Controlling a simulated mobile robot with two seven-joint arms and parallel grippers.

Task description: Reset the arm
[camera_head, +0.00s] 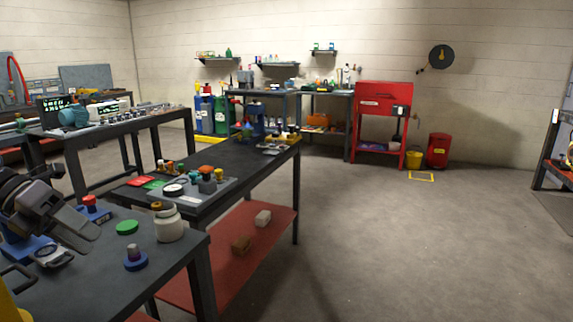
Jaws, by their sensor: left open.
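My left gripper (72,214) comes in at the lower left, above the near workbench (190,262). Its jaws are open and I see nothing between them. It hangs close to a blue block with a red knob (91,206) and partly covers the things behind and below it. My right arm and gripper are not in view.
On the near bench stand a pale jar (169,226), a green disc (127,227) and a blue knobbed part (135,259). A dark table (245,158) with small parts adjoins behind. A red cabinet (381,97) stands at the back wall. The floor (400,240) at right is clear.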

